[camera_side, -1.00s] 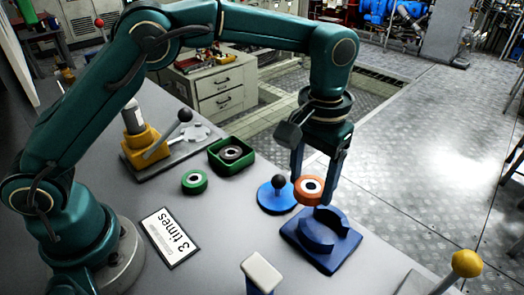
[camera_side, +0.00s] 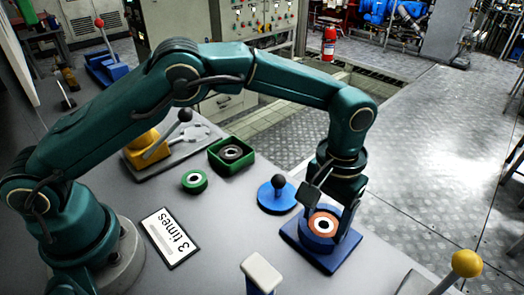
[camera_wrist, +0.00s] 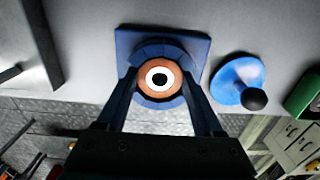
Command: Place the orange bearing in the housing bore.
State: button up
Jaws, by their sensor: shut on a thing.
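The orange bearing (camera_side: 323,224) has a white inner ring and a dark centre hole. It sits within the round blue housing (camera_side: 302,238), which stands on a square blue base plate. My gripper (camera_side: 330,222) points down over the housing, its fingers on either side of the bearing. In the wrist view my gripper (camera_wrist: 160,92) is shut on the bearing (camera_wrist: 160,68), with the blue housing (camera_wrist: 140,42) around and behind it. The bearing looks level; how deep it sits in the bore cannot be told.
A blue disc with a black knob (camera_side: 277,193) stands close behind the housing. A green ring (camera_side: 194,181), a green box (camera_side: 222,155) holding a dark ring, and a "3 times" card (camera_side: 170,238) lie left. A white-topped blue post (camera_side: 262,272) and yellow-knobbed lever (camera_side: 466,264) stand in front.

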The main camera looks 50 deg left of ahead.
aim_at(324, 224)
jog(key=o, duration=1.4)
jog(key=shift+f, duration=0.1)
notch_tip(324, 224, up, 7)
jog(key=shift+a+r, duration=0.1)
jog(key=shift+r, duration=0.45)
jog(key=s+a+r+t, duration=0.3)
jog(key=s+a+r, duration=0.3)
jog(key=a+r, duration=0.45)
jog(key=s+a+f+t, duration=0.1)
jog(key=s+a, duration=0.1)
jog(key=s, duration=0.1)
jog(key=s+a+f, duration=0.2)
jog(key=s+a, duration=0.1)
jog(key=s+a+f+t, duration=0.1)
jog(key=s+a, duration=0.1)
jog(key=s, duration=0.2)
jog(key=shift+s+a+f+t, duration=0.1)
jog(key=shift+a+f+t, duration=0.05)
jog(key=shift+f+t, duration=0.2)
